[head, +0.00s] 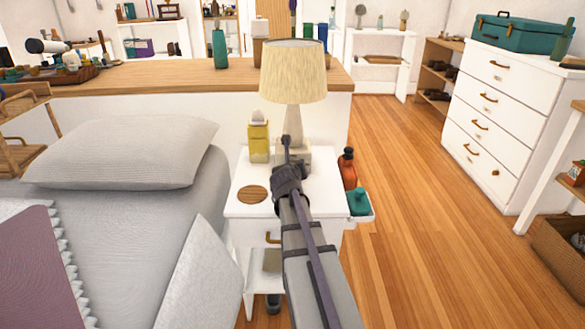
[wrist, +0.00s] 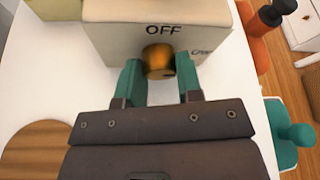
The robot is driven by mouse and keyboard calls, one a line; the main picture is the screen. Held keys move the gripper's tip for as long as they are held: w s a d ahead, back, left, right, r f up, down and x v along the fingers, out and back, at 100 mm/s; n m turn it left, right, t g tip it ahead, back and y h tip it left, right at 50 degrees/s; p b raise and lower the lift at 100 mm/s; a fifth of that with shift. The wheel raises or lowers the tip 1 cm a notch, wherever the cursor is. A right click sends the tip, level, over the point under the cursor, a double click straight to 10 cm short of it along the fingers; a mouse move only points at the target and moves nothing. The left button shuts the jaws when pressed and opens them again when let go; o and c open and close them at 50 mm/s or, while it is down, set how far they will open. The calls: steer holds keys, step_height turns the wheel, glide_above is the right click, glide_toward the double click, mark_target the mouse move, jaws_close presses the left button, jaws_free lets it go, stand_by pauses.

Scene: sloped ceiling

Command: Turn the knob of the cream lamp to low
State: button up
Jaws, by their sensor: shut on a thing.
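The cream lamp (head: 293,72) stands upright on the white nightstand (head: 243,205), with a pleated shade and a pale base. In the wrist view its base (wrist: 105,38) fills the top, with the word OFF above a brass knob (wrist: 158,52). A second, smaller label at the right is cut off and hard to read. My gripper (wrist: 158,68) has one teal finger on each side of the knob and is shut on it. In the head view my gripper (head: 287,148) is in front of the lamp base and hides the knob. The knob's pointer direction is unclear.
A round wooden coaster (head: 252,194) lies front left. An orange bottle (head: 347,168) and a teal bottle (head: 359,202) stand in a side tray at the right. The bed (head: 150,240) is at the left.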

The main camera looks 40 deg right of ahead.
steer(key=shift+m+y, duration=0.3)
steer(key=shift+m, duration=0.1)
steer(key=o, duration=0.9)
steer(key=p+v, duration=0.4)
steer(key=v, duration=0.7)
steer(key=shift+s+d+f, duration=0.1)
